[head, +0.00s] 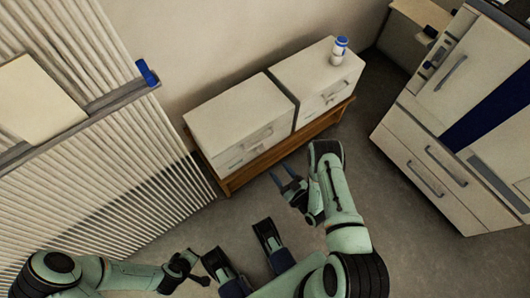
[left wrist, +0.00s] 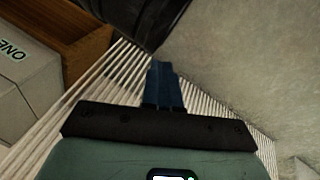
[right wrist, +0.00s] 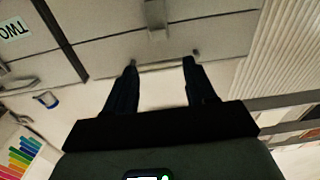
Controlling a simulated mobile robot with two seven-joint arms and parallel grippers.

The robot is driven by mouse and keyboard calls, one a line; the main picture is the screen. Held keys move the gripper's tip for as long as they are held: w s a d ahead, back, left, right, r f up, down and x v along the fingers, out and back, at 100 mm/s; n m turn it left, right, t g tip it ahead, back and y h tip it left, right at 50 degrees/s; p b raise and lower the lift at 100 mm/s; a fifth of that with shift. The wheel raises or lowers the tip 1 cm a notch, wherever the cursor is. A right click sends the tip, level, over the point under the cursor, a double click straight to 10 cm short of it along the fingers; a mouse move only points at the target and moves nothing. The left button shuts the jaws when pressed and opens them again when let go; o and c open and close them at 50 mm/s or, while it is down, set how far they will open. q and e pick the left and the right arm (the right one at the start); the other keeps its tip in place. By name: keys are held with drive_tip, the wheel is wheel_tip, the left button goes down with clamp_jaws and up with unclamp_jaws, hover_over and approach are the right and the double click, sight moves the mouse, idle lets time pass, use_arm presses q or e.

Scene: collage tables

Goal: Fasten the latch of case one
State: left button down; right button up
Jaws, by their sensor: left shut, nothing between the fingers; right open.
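Case one (head: 238,110) is the white left-hand case on a low wooden bench. Its "ONE" label shows on the case in the left wrist view (left wrist: 12,52). A pale latch (right wrist: 156,18) on its front shows near the top of the right wrist view; I cannot tell if it is fastened. My right gripper (head: 288,183) is open and empty in front of the cases. In the right wrist view its fingers (right wrist: 160,75) point at case one, apart from the latch. My left gripper (head: 198,268) is shut and empty, low at the left, away from the case.
Case two (head: 328,78) stands right of case one, with a blue-capped white bottle (head: 339,50) on top. The wooden bench (head: 235,181) carries both. A ribbed panel (head: 95,185) is at left, and a white cabinet (head: 425,140) at right. Floor before the bench is clear.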

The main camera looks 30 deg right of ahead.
sight(263, 150)
drive_tip(key=w+b, duration=0.1)
drive_tip(key=w, duration=0.2)
drive_tip(key=w+b, duration=0.2)
drive_tip(key=w, duration=0.2)
drive_tip(key=w+b, duration=0.1)
drive_tip(key=w, duration=0.2)
drive_tip(key=shift+w+a+b, duration=0.25)
drive_tip(key=shift+a+b, duration=0.05)
drive_tip(key=shift+a, duration=0.1)
use_arm(q)
drive_tip(key=s+a+f+g, duration=0.2)
drive_tip(key=s+f, duration=0.3)
drive_tip(key=f, duration=0.3)
drive_tip(key=shift+s+n, duration=0.25)
drive_tip(key=shift+n, duration=0.05)
drive_tip(key=shift+a, duration=0.1)
